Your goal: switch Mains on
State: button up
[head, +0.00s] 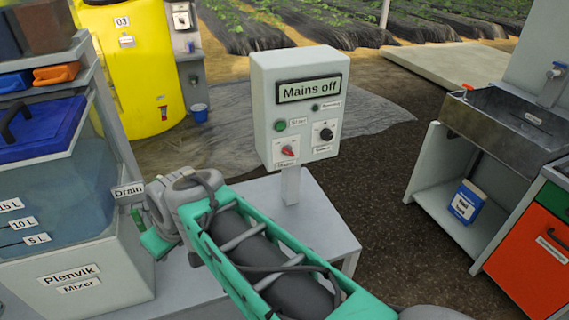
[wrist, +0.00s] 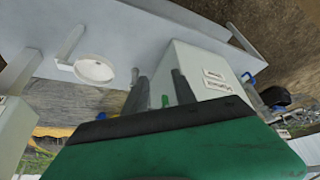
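The grey control box (head: 262,110) stands on a post on a pale table. Its display (head: 308,89) reads "Mains off". A red rotary knob (head: 288,151) sits at its lower left above a small label, too blurred to read surely. My gripper is left of and below the box, near the mixer tank and apart from the knob; its fingers are hidden in the head view. In the wrist view my gripper (wrist: 162,90) shows two dark fingers with a gap between them, and nothing is clearly held. The control box face is not recognisable there.
The box also has a black knob (head: 325,133), a green button (head: 281,126) and a small dark lamp. The Plenvik mixer tank (head: 95,250) is close at the left. The pale table (head: 320,225) is bare around the post. A sink (head: 510,120) stands right.

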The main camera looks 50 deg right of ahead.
jog(key=w+d+f+t+h+b, duration=0.1)
jog(key=w+d+f+t+b, duration=0.15)
jog(key=d+b, duration=0.3)
jog(key=w+d+f+t+b, duration=0.1)
jog(key=w+d+f+b, duration=0.25)
jog(key=d, duration=0.35)
jog(key=n+t+h+b, duration=0.2)
jog(key=t+h+b, duration=0.55)
jog(key=b, duration=0.95)
send_near(288, 153)
jog(key=w+g, duration=0.1)
jog(key=shift+h, duration=0.45)
jog(key=x, duration=0.7)
jog(key=shift+w+d+r, duration=0.1)
jog(key=shift+w+r, duration=0.1)
jog(key=shift+w, duration=0.05)
jog(key=shift+c, duration=0.4)
grip_shut()
